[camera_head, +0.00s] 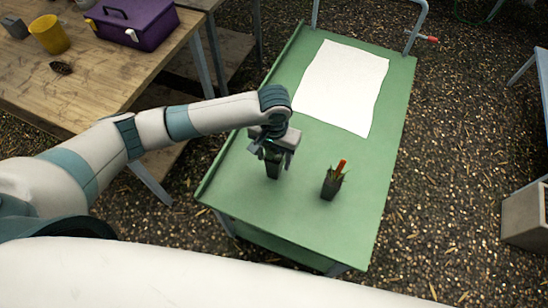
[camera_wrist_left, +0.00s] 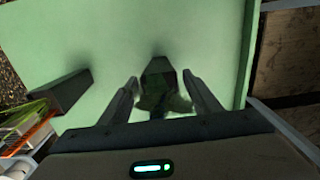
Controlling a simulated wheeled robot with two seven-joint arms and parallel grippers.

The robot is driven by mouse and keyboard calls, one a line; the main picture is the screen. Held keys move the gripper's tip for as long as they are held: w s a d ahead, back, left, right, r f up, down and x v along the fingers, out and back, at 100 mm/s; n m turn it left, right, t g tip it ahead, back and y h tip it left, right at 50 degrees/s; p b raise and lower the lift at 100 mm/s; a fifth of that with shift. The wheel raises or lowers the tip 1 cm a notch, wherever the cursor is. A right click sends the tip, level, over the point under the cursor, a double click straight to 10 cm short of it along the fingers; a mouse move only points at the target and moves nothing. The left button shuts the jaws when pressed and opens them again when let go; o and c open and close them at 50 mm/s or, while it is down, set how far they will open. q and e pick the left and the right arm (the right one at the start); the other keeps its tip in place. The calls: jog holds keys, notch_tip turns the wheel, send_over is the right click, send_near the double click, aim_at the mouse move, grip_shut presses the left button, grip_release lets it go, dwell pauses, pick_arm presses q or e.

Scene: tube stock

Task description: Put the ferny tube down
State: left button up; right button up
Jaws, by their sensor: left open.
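A dark tube (camera_head: 273,169) with dark green foliage stands on the green cart top (camera_head: 235,190), under my left gripper (camera_head: 274,150). It looks like the ferny tube, though the gripper partly hides its leaves. In the left wrist view this tube (camera_wrist_left: 158,72) lies between the two fingers of the left gripper (camera_wrist_left: 160,84). The fingers are open, with a gap on each side of it. A second dark tube (camera_head: 331,188) with narrow spiky leaves and an orange tag (camera_head: 341,166) stands to the right; it also shows in the left wrist view (camera_wrist_left: 65,93). My right gripper is out of view.
A white sheet (camera_head: 342,85) lies on the cart's far part. The cart's right front is clear. A wooden bench (camera_head: 110,80) at the left bears a purple toolbox (camera_head: 140,25), a yellow cup (camera_head: 49,34) and a pine cone (camera_head: 61,68).

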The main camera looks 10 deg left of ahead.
pick_arm(q)
notch_tip(320, 180, up, 11)
jog(key=b, duration=0.1)
jog(key=shift+b, duration=0.3)
jog(key=shift+r, duration=0.1)
dwell(0.7)
jog(key=shift+s, duration=0.15)
